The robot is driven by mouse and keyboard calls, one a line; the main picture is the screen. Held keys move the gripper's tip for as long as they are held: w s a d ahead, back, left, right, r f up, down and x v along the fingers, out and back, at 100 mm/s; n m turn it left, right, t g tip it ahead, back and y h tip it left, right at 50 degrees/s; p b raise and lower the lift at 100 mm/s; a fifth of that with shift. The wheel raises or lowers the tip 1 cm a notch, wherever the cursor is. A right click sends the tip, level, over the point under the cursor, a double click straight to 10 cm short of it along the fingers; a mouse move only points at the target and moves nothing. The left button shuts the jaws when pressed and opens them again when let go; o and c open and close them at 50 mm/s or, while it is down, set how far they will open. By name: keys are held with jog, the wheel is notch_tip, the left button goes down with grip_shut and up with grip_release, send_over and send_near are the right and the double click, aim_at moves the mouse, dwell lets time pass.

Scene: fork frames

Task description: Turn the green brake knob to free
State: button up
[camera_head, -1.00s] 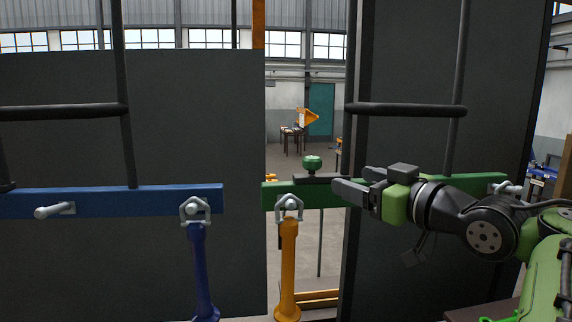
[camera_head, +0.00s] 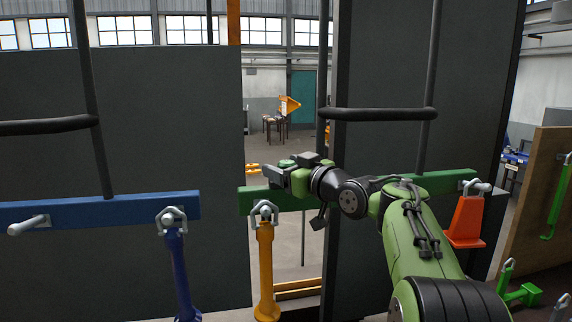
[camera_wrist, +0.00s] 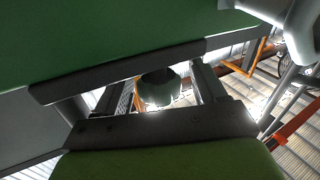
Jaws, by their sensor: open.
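The green brake knob (camera_head: 286,163) sits on top of the green beam (camera_head: 258,199), near its left end. My gripper (camera_head: 272,173) is at the knob and partly hides it in the head view. In the wrist view the knob (camera_wrist: 158,92) shows pale green with a dark upper part, between the two fingers of my gripper (camera_wrist: 162,80). The fingers are apart. I cannot tell whether they touch the knob. A dark plate (camera_wrist: 120,72) lies along the green beam (camera_wrist: 110,35) beside the knob. No free marking is readable.
Left stands a blue beam (camera_head: 95,207) with a blue post (camera_head: 180,270). A yellow post (camera_head: 264,268) hangs under the green beam's left end. Dark panels (camera_head: 385,140) flank the gap. An orange cone (camera_head: 467,222) and a wooden board (camera_head: 540,210) are at right.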

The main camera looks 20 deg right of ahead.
jog(key=shift+s+d, duration=0.1)
jog(key=shift+c, duration=0.9)
jog(key=c, duration=0.9)
jog(key=shift+o, duration=0.2)
jog(key=shift+f, duration=0.1)
jog(key=shift+h+b, duration=0.3)
jog(key=shift+b, duration=0.15)
jog(key=m+h+b, duration=0.2)
jog(key=shift+a+f+t+h, duration=0.1)
jog(key=shift+a+t+h, duration=0.1)
jog(key=shift+t+h, duration=0.1)
jog(key=shift+m+h+b, duration=0.8)
jog(key=shift+h, duration=0.4)
jog(key=m+g+h, duration=0.1)
jog(key=m+h, duration=0.2)
jog(key=h, duration=0.1)
jog(key=shift+h, duration=0.3)
jog(key=shift+d+m+g+h+p, duration=0.15)
jog(key=shift+m+g+h+p, duration=0.45)
jog(key=shift+m+h, duration=0.75)
jog(key=shift+d+h, duration=0.1)
jog(key=shift+h, duration=0.25)
